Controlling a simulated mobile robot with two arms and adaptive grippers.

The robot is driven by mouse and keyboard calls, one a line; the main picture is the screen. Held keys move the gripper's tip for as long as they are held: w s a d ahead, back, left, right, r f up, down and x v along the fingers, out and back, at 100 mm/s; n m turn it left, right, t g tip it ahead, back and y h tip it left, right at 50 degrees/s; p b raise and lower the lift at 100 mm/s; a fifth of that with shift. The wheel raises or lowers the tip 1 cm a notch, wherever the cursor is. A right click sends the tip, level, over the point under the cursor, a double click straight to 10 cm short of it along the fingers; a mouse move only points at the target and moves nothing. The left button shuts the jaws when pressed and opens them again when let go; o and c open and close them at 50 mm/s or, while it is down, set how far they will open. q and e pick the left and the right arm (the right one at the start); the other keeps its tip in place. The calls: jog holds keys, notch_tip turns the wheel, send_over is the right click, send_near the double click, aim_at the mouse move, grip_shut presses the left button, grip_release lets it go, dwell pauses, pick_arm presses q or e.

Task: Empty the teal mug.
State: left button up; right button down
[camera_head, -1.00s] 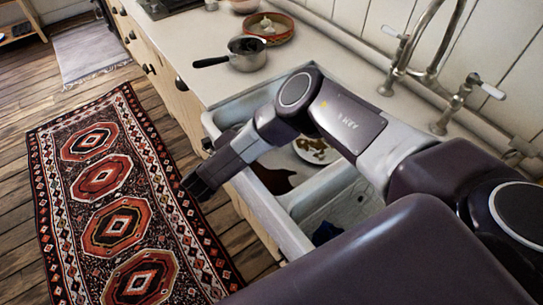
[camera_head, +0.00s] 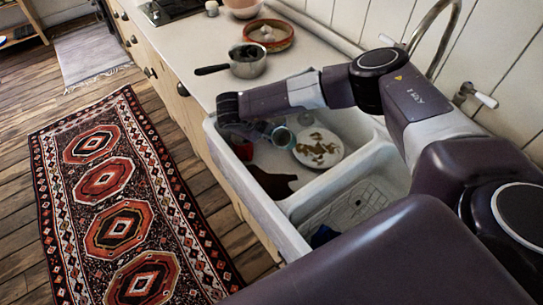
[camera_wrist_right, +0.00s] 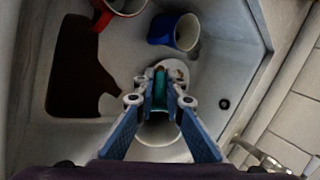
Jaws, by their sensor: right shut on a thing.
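The teal mug (camera_head: 282,137) is over the left sink basin, partly hidden by my right gripper (camera_head: 256,128). In the right wrist view a teal strip of the mug (camera_wrist_right: 160,88) shows between the blue-padded fingers of my right gripper (camera_wrist_right: 160,98), which is shut on it. One round end of the mug shows in the head view and it looks tipped. I cannot tell whether anything is inside it. My left gripper is not in view.
The left basin holds a plate with brown scraps (camera_head: 318,147), a red mug (camera_head: 243,150), a blue mug (camera_wrist_right: 175,32) and a dark brown patch (camera_head: 272,184). A blue item (camera_head: 324,236) lies in the right basin. A saucepan (camera_head: 247,62) stands on the counter.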

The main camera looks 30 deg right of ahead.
jog(key=shift+w+d+f+g+y+b, duration=0.3)
jog(key=shift+d+y+b, duration=0.1)
jog(key=shift+d+y, duration=0.1)
jog(key=shift+w+d+f+g+y+b, duration=0.3)
jog(key=shift+d+y+b, duration=0.1)
jog(key=shift+d+y, duration=0.1)
jog(key=shift+w+d+f+g+y+b, duration=0.15)
jog(key=shift+w+d+g+y+b, duration=0.15)
jog(key=shift+d+g+y+b, duration=0.45)
jog(key=shift+w+d+f+g+y+b, duration=0.1)
jog(key=shift+w+d+f+y+b, duration=0.15)
jog(key=shift+y+b, duration=0.6)
jog(key=shift+w+d+f+g+y+b, duration=0.1)
jog(key=shift+w+d+g+y+b, duration=0.3)
jog(key=shift+b, duration=0.8)
